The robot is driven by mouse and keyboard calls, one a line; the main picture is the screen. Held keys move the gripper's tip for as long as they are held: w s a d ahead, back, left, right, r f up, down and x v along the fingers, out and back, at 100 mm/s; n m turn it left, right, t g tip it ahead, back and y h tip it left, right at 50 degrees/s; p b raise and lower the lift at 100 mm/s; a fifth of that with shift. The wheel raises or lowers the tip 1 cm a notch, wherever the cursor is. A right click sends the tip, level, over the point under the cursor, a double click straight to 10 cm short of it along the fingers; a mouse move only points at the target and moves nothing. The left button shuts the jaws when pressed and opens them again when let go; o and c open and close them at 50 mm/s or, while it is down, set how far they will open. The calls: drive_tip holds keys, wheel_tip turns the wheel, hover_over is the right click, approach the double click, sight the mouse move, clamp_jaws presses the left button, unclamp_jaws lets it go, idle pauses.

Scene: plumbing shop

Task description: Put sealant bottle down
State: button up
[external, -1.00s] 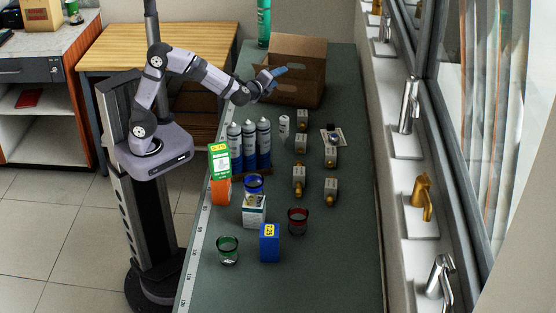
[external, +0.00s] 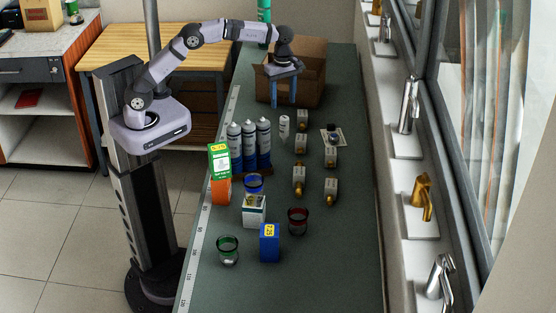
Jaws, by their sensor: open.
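My gripper (external: 284,104) points down in front of the open cardboard box (external: 312,75) at the far end of the bench. Its two blue fingers are apart, with nothing seen between them. A small white bottle (external: 284,128) stands upright on the bench, nearer the camera than the gripper and apart from it. It may be the sealant bottle; its label is too small to read. A tall green container (external: 264,22) stands behind the box, partly hidden by my arm. The box's inside is partly hidden by my gripper.
Several blue-and-white cans (external: 264,140) stand in a row left of the white bottle. Several metal valve fittings (external: 331,157) stand to its right. Nearer are an orange-green box (external: 220,178), a blue box (external: 270,243) and glasses (external: 298,221).

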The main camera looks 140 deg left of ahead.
hover_over(284, 129)
drive_tip(key=s, duration=0.1)
drive_tip(key=f, duration=0.6)
drive_tip(key=shift+s+a+f, duration=0.2)
drive_tip(key=shift+a+f, duration=0.15)
drive_tip(key=shift+a, duration=0.05)
drive_tip(key=shift+a+f+p, duration=0.2)
drive_tip(key=shift+f+p, duration=1.45)
drive_tip(key=shift+f, duration=2.15)
drive_tip(key=shift+w, duration=0.1)
clamp_jaws()
drive_tip(key=shift+r, duration=0.1)
wheel_tip(284, 129, up, 10)
drive_tip(key=b, duration=0.3)
